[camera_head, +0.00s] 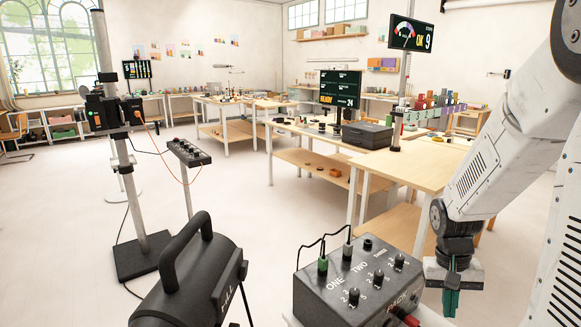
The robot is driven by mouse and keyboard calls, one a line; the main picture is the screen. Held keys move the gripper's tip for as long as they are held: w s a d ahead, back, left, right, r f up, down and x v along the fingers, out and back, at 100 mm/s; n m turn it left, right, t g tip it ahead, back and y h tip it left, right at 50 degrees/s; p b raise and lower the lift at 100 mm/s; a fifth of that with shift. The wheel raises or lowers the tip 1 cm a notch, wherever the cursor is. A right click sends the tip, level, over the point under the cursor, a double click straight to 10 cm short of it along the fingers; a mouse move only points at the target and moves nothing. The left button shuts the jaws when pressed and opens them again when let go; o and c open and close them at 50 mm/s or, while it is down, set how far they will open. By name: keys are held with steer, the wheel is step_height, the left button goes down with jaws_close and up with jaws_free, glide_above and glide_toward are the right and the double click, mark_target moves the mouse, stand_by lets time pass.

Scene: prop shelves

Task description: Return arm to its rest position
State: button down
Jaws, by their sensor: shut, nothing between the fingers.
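My white arm hangs down along the right side of the head view. My gripper (452,290) points downward at its lower end, with dark green fingers close together and nothing between them. It is just right of a grey control box (358,283) with knobs and plugs, apart from it as far as I can see. The very tips are close to the bottom of the view.
A black cylindrical device with a handle (190,280) stands at the bottom centre. A post on a black base (143,256) stands left. The floor (60,215) at left is clear.

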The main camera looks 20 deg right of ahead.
steer(key=s+a+r+n+t, duration=0.2)
steer(key=s+a+r, duration=0.3)
steer(key=a+r, duration=0.4)
steer(key=s+a+r+n+t, duration=0.1)
steer(key=s+a+r+n, duration=0.3)
steer(key=a+r, duration=0.5)
steer(key=shift+s+a+n+t, duration=0.3)
steer(key=shift+s+a+t, duration=0.1)
steer(key=shift+s+a, duration=0.2)
